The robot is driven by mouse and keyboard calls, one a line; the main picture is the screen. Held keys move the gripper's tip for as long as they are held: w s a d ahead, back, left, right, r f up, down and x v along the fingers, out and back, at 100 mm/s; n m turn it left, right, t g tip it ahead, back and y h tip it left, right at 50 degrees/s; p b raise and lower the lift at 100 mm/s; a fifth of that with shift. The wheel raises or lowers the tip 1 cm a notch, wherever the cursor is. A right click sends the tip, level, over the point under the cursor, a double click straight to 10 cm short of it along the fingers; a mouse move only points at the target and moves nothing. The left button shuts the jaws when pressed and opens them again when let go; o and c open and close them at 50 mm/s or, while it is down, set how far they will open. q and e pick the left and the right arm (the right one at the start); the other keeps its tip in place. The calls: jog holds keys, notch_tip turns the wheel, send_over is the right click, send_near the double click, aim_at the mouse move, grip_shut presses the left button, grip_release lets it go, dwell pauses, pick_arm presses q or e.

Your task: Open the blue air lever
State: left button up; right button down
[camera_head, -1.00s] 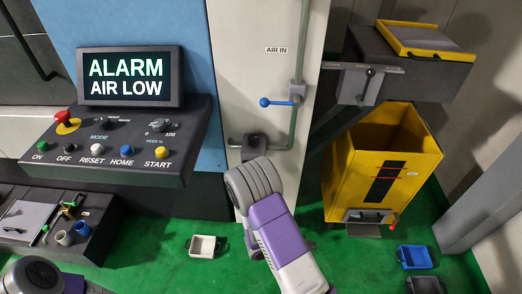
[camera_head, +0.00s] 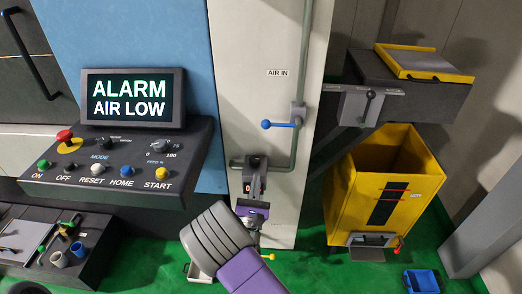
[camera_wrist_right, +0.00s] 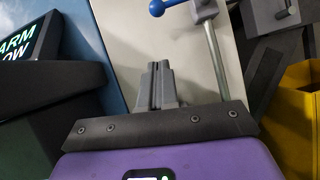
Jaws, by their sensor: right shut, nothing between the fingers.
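The blue air lever (camera_head: 281,125) sits on a grey valve in the vertical pipe below the AIR IN label. It lies level, crosswise to the pipe, with its ball end pointing left. My right gripper (camera_head: 254,178) is below and slightly left of the lever, in front of the light panel, and apart from the lever. In the right wrist view its fingers (camera_wrist_right: 158,68) are together and empty, pointing up the panel. My left gripper is not in view.
The screen (camera_head: 132,98) reads ALARM AIR LOW. Below it is a button console (camera_head: 118,175). A yellow bin (camera_head: 400,190) stands to the right. The panel around the lever is clear.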

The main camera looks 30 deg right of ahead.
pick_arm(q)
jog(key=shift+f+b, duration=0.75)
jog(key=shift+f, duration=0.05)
pick_arm(e)
jog(key=s+r+x, duration=0.1)
jog(key=r+x, duration=0.1)
jog(key=x, duration=1)
jog(key=shift+r, duration=0.45)
jog(key=shift+a, duration=0.1)
